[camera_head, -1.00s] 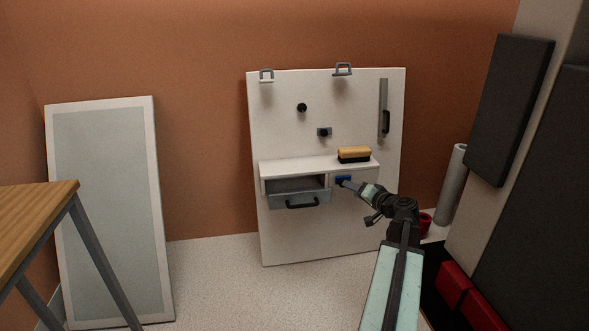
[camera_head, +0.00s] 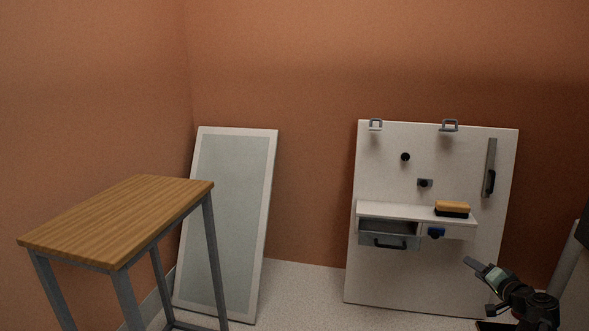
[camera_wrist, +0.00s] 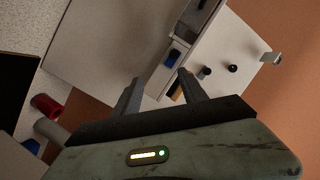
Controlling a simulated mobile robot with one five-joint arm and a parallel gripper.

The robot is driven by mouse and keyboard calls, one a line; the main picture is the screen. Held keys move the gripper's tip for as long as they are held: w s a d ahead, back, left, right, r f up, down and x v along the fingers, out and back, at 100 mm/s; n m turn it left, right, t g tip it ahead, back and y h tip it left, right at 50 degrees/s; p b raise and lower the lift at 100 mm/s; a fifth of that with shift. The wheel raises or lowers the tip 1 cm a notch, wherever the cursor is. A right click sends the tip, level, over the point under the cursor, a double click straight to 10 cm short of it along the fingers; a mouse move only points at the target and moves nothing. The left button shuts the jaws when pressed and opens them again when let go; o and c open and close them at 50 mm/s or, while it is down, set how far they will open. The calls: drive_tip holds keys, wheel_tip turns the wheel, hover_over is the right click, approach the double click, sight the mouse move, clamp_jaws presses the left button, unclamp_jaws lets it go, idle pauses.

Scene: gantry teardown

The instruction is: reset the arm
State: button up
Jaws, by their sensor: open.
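My gripper (camera_head: 478,267) is at the lower right in the head view, in front of the white panel and apart from it. In the wrist view my gripper (camera_wrist: 158,92) has its two fingers spread, with nothing between them. The white panel (camera_head: 390,280) leans upright against the orange wall. The blue part also shows in the wrist view (camera_wrist: 173,57), beyond the fingers.
A yellow and black brush (camera_head: 452,208) lies on the shelf. A wooden-topped table (camera_head: 120,215) stands at the left, with a framed board (camera_head: 228,220) leaning behind it. In the wrist view a red cylindrical thing (camera_wrist: 46,106) is at the left. Floor is clear between board and panel.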

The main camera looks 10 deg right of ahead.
drive_tip(key=w+a+r+n+g+y+p, duration=0.1)
drive_tip(key=w+a+r+n+y+p, duration=0.15)
drive_tip(key=w+a, duration=0.65)
drive_tip(key=w+a+r+n+y+p, duration=0.2)
drive_tip(key=w+a+p, duration=0.15)
drive_tip(key=a, duration=1.05)
drive_tip(key=w+a+r+n+g+y+p, duration=0.1)
drive_tip(key=w+a+r+n+y+p, duration=0.4)
drive_tip(key=a, duration=0.7)
drive_tip(key=s+a+f+n+g+p, duration=0.1)
drive_tip(key=a+f+g+p, duration=0.1)
drive_tip(key=a, duration=0.7)
drive_tip(key=a+f+n+g+p, duration=0.1)
drive_tip(key=a+f+g+p, duration=0.15)
drive_tip(key=a, duration=0.65)
drive_tip(key=s+a+f+n+g+h+p, duration=0.25)
drive_tip(key=s+a+g, duration=0.25)
drive_tip(key=s+a, duration=0.35)
drive_tip(key=s+d+f+m+g+h, duration=0.2)
drive_tip(key=s+d+g+h, duration=0.15)
drive_tip(key=s+d, duration=0.3)
wheel_tip(320, 180, up, 38)
drive_tip(key=p, duration=3.8)
drive_tip(key=shift+s+m+h, duration=0.3)
drive_tip(key=shift+s+h, duration=0.05)
drive_tip(key=shift+h, duration=0.1)
drive_tip(key=shift+d, duration=0.1)
